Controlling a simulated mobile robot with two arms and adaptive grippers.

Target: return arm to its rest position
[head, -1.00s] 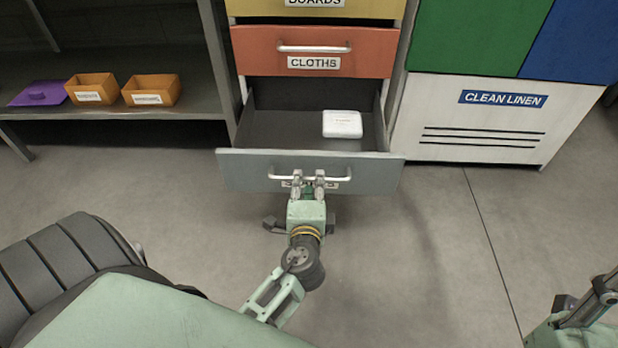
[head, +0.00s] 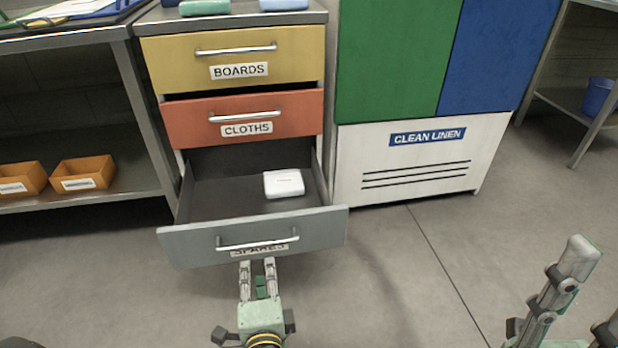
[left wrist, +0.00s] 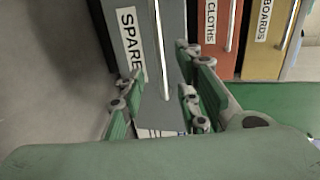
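My left gripper (head: 257,264) is in front of the open grey SPARES drawer (head: 190,244), its fingertips just below the drawer's handle (head: 258,243) in the head view. Its two fingers are apart with nothing between them. In the left wrist view the open fingers (left wrist: 158,68) point towards the drawer front, and the handle (left wrist: 160,45) runs up between them, seemingly ahead of the tips. My right arm's gripper (head: 575,275) shows at the lower right, partly cut off by the frame; it is over bare floor, and its opening is unclear.
A white case (head: 283,184) lies in the open drawer. The CLOTHS drawer (head: 290,110) and BOARDS drawer (head: 180,62) are above. A CLEAN LINEN cabinet (head: 400,180) stands right of them. Orange bins (head: 84,174) sit on the left shelf. The floor in front is clear.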

